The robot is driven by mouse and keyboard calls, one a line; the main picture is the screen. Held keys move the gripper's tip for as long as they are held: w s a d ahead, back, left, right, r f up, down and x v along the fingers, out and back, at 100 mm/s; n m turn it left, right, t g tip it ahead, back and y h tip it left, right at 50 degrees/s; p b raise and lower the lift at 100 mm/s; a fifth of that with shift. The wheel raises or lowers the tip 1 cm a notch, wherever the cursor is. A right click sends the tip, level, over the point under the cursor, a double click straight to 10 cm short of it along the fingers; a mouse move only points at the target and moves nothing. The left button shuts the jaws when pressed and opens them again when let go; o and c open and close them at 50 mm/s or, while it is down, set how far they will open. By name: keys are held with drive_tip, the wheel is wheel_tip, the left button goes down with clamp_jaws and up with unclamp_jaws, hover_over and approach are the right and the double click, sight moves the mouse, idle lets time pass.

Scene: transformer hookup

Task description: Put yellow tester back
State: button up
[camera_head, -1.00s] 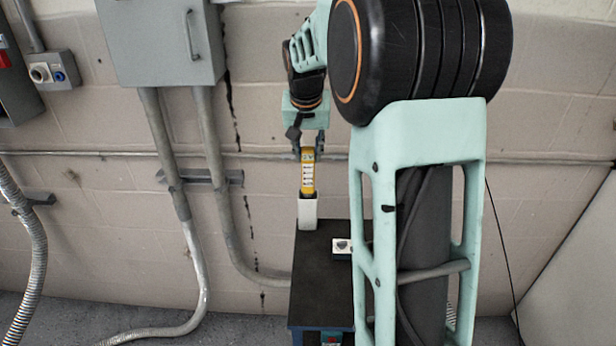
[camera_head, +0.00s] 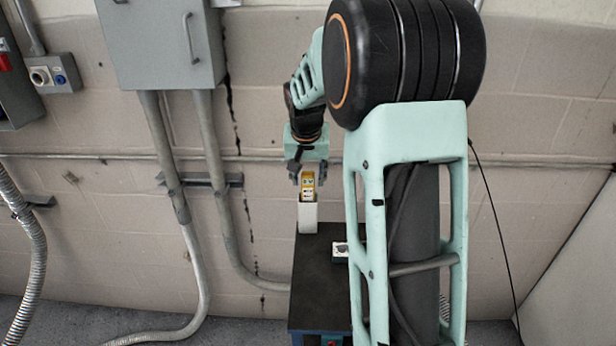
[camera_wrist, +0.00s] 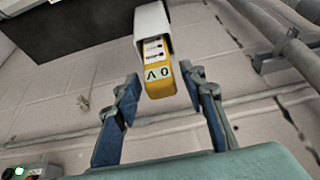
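The yellow tester (camera_head: 308,186) stands upright in the white holder (camera_head: 307,218) at the back end of the dark-topped table, with its top end sticking out. In the wrist view the tester (camera_wrist: 157,75) shows its labelled face and "0 V" end, and the white holder (camera_wrist: 151,20) surrounds its far part. My gripper (camera_wrist: 158,75) is open, with one finger on each side of the tester and gaps visible between. The head view shows my gripper (camera_head: 308,178) at the tester's top. The tester's lower part is hidden inside the holder.
The dark-topped table (camera_head: 318,275) carries a small white device (camera_head: 340,250), partly hidden by my arm. A grey wall box (camera_head: 165,45) with conduits is left of my arm. A horizontal pipe (camera_head: 100,157) runs along the brick wall behind.

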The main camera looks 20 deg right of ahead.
drive_tip(key=v, duration=1.2)
drive_tip(key=shift+w+r, duration=0.1)
drive_tip(key=shift+r, duration=0.05)
